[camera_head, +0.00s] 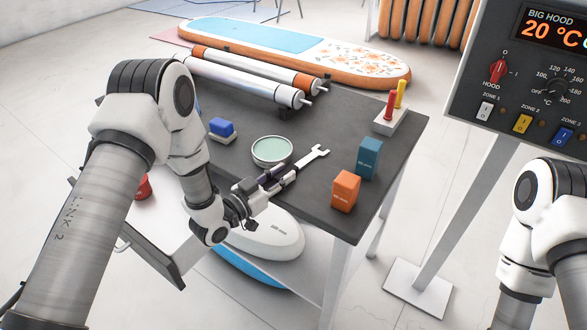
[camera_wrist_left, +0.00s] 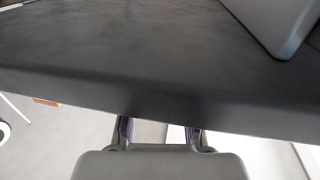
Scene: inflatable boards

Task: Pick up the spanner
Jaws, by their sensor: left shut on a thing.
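The silver spanner (camera_head: 312,157) shows in the head view at the front part of the dark table, its open jaw pointing to the upper right. My left gripper (camera_head: 279,178) is shut on the spanner's near end, and its fingers hide that part of the handle. I cannot tell whether the spanner touches the tabletop. My right gripper is out of the picture, below the right arm.
On the dark table (camera_head: 330,120), a round green-topped dish (camera_head: 272,150) lies behind the spanner. An orange box (camera_head: 345,190) and a teal box (camera_head: 369,158) stand to its right. A blue block (camera_head: 222,128) and rolled boards (camera_head: 245,80) are farther back. A control panel (camera_head: 530,75) stands right.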

